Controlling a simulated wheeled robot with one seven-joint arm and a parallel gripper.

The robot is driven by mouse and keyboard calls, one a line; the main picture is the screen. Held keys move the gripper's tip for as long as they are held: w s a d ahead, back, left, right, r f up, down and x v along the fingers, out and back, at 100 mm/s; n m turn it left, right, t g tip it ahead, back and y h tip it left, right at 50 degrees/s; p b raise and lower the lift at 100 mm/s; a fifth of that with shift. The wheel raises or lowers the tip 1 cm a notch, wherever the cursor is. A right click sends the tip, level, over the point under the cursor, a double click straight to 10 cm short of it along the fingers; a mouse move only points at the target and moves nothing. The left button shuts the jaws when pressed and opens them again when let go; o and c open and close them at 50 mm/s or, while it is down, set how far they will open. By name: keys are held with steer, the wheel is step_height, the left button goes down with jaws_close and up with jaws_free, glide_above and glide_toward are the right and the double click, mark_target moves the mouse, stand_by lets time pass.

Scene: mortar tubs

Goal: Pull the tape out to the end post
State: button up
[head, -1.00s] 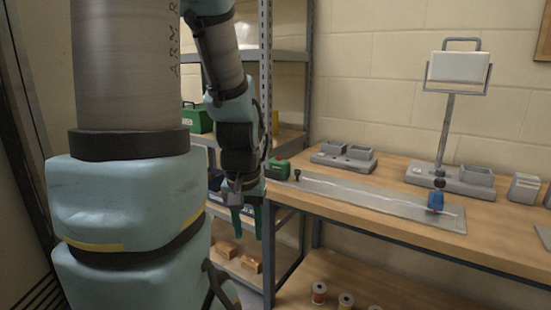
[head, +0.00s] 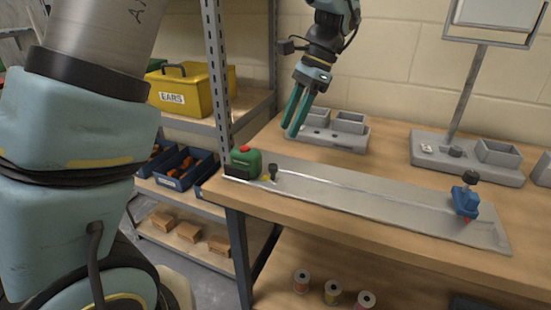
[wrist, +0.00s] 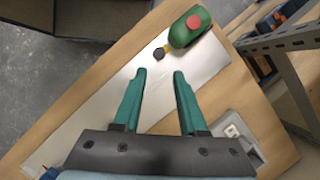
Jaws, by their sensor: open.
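A green tape case (head: 244,162) with a red button sits at the left end of a long grey plate (head: 350,193) on the bench. A small yellow tab (head: 266,177) shows at its front, beside a short black-topped post (head: 273,171). A blue block with a black knob (head: 465,199) stands near the plate's right end; I cannot tell if it is the end post. My gripper (head: 292,132) is open and empty, above the bench, behind and right of the case. In the wrist view the case (wrist: 186,32) and tab (wrist: 167,47) lie beyond my fingertips (wrist: 159,74).
Grey trays (head: 335,133) stand on the bench behind the plate. A lamp on a grey base (head: 465,160) stands at the back right. A metal shelf upright (head: 216,70) rises left of the bench. A yellow box (head: 190,92) and blue bins (head: 172,168) are on the shelves.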

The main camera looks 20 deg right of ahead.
mark_target(274, 165)
steer(key=p+x, duration=0.1)
steer(key=x, duration=0.9)
steer(key=shift+c, duration=0.3)
jaws_close()
steer(key=shift+r, duration=0.1)
stand_by(0.8)
